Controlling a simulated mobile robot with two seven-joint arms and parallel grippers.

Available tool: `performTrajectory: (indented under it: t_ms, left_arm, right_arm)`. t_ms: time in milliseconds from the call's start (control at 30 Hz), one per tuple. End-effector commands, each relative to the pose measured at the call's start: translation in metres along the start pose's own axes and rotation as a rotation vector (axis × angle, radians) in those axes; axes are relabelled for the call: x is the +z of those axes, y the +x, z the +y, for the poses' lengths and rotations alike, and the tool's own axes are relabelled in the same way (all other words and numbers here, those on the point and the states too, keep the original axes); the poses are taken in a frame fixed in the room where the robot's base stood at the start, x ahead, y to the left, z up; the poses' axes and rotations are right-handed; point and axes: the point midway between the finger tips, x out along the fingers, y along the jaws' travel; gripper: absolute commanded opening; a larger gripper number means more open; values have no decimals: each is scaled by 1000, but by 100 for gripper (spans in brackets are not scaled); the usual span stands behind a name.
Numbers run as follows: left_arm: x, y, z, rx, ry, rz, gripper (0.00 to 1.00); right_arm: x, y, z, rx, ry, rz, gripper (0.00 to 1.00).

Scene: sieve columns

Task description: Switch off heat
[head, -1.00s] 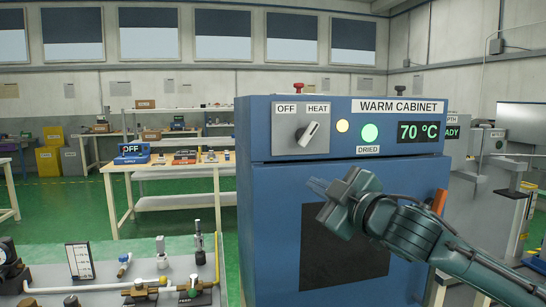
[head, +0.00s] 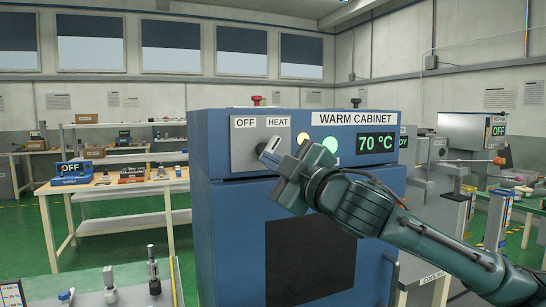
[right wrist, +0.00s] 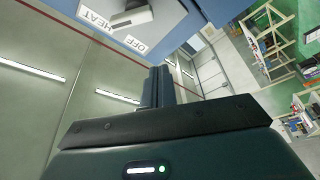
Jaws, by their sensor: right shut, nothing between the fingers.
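The blue warm cabinet (head: 228,230) fills the middle of the head view. Its grey switch plate (head: 240,150) bears the labels OFF and HEAT. The pale switch knob (head: 272,144) is mostly hidden behind my gripper there. In the right wrist view the knob (right wrist: 130,18) shows beside both labels, apart from the fingers; its exact pointing is hard to tell. My right gripper (head: 268,157) is shut and empty, in front of the plate's lower right. Its fingers (right wrist: 158,88) are together in the wrist view. The display (head: 376,142) reads 70 °C. My left gripper is out of view.
A red button (head: 256,100) stands on the cabinet top. A bench with fittings (head: 110,290) is at lower left, and work tables stand behind.

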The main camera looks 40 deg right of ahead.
Motion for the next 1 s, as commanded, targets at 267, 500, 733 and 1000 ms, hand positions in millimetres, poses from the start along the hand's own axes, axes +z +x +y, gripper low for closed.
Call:
performTrajectory:
  t_ms: [267, 500, 733, 1000]
  left_arm:
    - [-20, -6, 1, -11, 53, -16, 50]
    - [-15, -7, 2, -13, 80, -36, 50]
    - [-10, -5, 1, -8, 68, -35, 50]
    - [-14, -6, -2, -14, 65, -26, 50]
  right_arm:
    - [-4, 54, 4, 0, 5, 3, 0]
    - [8, 82, -2, -3, -5, -4, 0]
    - [32, 72, -2, -2, -4, -1, 0]
    - [37, 70, -1, -1, -2, 2, 0]
